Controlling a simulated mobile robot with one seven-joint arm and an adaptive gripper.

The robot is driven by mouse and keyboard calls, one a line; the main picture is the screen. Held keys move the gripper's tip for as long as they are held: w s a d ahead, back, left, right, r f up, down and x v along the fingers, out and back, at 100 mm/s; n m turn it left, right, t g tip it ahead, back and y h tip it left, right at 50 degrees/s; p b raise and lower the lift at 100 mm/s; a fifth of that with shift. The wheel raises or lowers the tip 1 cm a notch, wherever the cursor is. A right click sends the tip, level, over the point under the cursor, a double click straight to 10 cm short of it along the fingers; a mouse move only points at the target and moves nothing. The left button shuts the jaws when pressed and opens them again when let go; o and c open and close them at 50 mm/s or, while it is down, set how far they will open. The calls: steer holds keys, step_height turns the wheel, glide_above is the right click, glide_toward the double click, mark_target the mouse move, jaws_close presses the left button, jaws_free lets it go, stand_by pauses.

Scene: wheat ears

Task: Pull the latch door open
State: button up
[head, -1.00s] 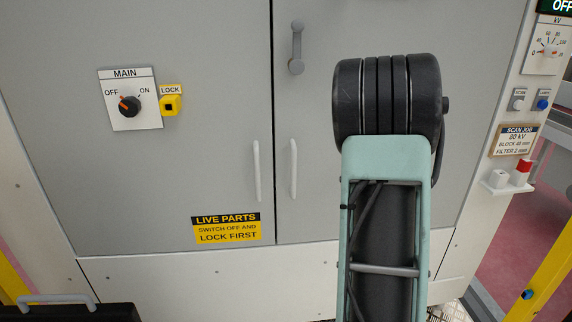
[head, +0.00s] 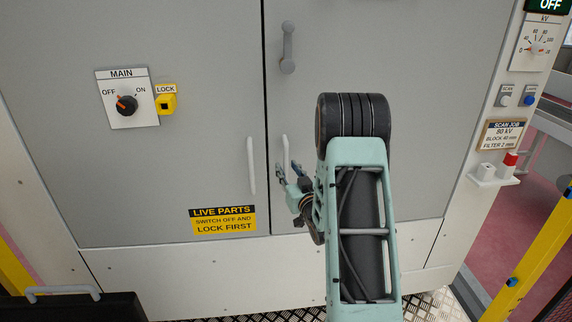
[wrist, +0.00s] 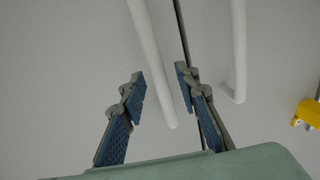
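The grey cabinet has a left door (head: 180,45) and a right door (head: 400,70), which look shut along a narrow gap. The right door carries a grey latch lever (head: 288,48), hanging down, and a white bar handle (head: 285,147). My gripper (head: 288,170) is open at the lower part of this handle. In the wrist view, the right door's handle (wrist: 150,50) runs between the open fingers (wrist: 160,78); I cannot tell whether they touch it. The left door's white handle (head: 252,165) also shows at right in the wrist view (wrist: 239,50).
A MAIN switch (head: 127,104) points toward OFF beside a yellow lock (head: 166,103). A small shelf (head: 488,178) with a red-topped item juts out at right. A yellow post (head: 525,260) stands at right. A dark box (head: 75,307) sits at lower left.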

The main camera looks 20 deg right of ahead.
steer(key=shift+w+d, duration=0.1)
steer(key=shift+w, duration=0.95)
steer(key=shift+c, duration=0.6)
jaws_close()
